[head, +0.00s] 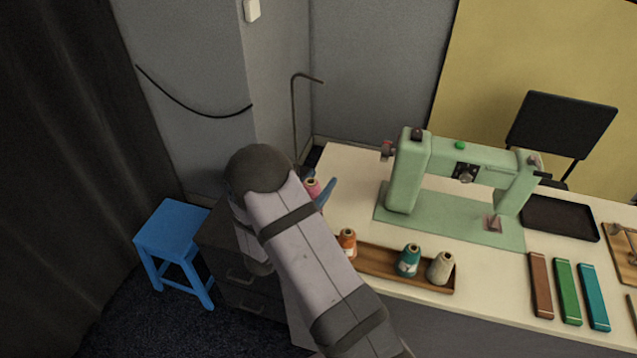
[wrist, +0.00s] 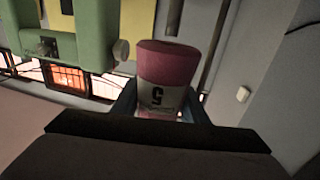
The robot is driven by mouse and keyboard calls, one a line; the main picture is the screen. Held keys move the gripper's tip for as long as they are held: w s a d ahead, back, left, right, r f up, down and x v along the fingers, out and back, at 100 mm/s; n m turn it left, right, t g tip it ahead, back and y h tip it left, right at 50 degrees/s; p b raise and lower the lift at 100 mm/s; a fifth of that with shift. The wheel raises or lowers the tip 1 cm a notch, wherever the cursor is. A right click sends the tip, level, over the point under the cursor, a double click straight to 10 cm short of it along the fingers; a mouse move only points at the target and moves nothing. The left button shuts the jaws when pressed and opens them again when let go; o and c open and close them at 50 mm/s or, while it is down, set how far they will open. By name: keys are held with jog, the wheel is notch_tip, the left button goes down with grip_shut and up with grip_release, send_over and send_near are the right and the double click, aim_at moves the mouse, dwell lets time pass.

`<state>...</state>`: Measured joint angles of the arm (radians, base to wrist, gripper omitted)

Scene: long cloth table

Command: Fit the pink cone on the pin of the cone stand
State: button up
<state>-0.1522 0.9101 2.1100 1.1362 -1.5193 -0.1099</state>
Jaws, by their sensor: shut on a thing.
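The pink cone (head: 312,186) is in my gripper (head: 319,192), near the table's back left corner. My arm hides much of it in the head view. In the wrist view the pink cone (wrist: 167,62) shows a pale label with an upside-down dark mark, and the blue fingers of my gripper (wrist: 160,105) close on its two sides. A thin bent rod (head: 295,115) rises behind my arm and seems to belong to the cone stand. The stand's pin cannot be made out, and my arm covers the area below the rod.
A green sewing machine (head: 405,178) stands right of my gripper. A wooden tray (head: 377,262) at the front edge holds an orange cone (head: 347,241), a teal cone (head: 409,260) and a cream cone (head: 441,268). Walls close off the back left. Table between tray and machine is clear.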

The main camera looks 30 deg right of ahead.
jog(key=shift+f+b, duration=3.8)
jog(key=shift+f, duration=0.6)
dwell(1.5)
jog(key=o, duration=1.2)
jog(key=shift+r, duration=0.1)
jog(key=shift+a, duration=0.15)
jog(key=shift+a, duration=0.2)
jog(key=b+v, duration=0.2)
jog(key=v, duration=0.3)
jog(key=shift+s+a, duration=0.1)
jog(key=shift+s, duration=0.15)
jog(key=shift+s+a, duration=0.4)
jog(key=shift+s, duration=0.15)
